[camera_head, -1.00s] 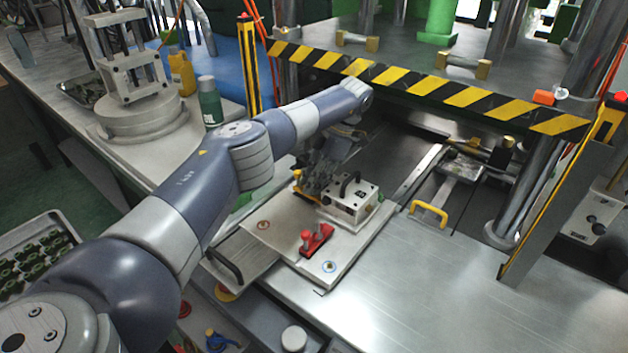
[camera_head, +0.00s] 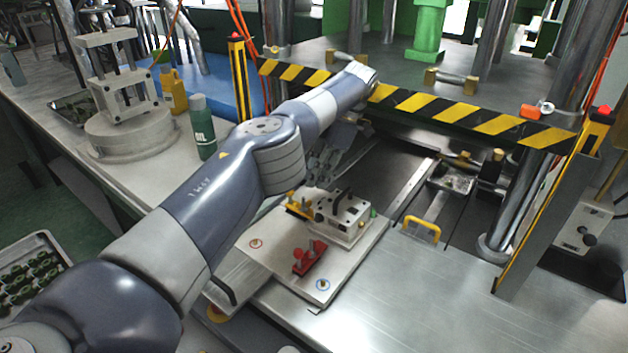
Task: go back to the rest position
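My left arm reaches in from the lower left across the picture. My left gripper (camera_head: 322,172) hangs below its wrist, behind the metal mould block (camera_head: 343,220) and a little above it. The forearm partly hides the gripper, and I cannot tell whether its fingers are open or shut. I see nothing clearly held in it. The mould block, with a black handle on top, sits on the light metal plate (camera_head: 275,258). A yellow clamp (camera_head: 299,206) stands at its left side and a red clamp (camera_head: 309,257) in front. My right gripper is not in view.
The press stands behind, with a yellow-and-black striped bar (camera_head: 420,103) across its front and a steel column (camera_head: 512,200) at right. A green bottle (camera_head: 202,128) and a yellow bottle (camera_head: 173,90) stand on the left bench. The steel table (camera_head: 410,290) at front right is clear.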

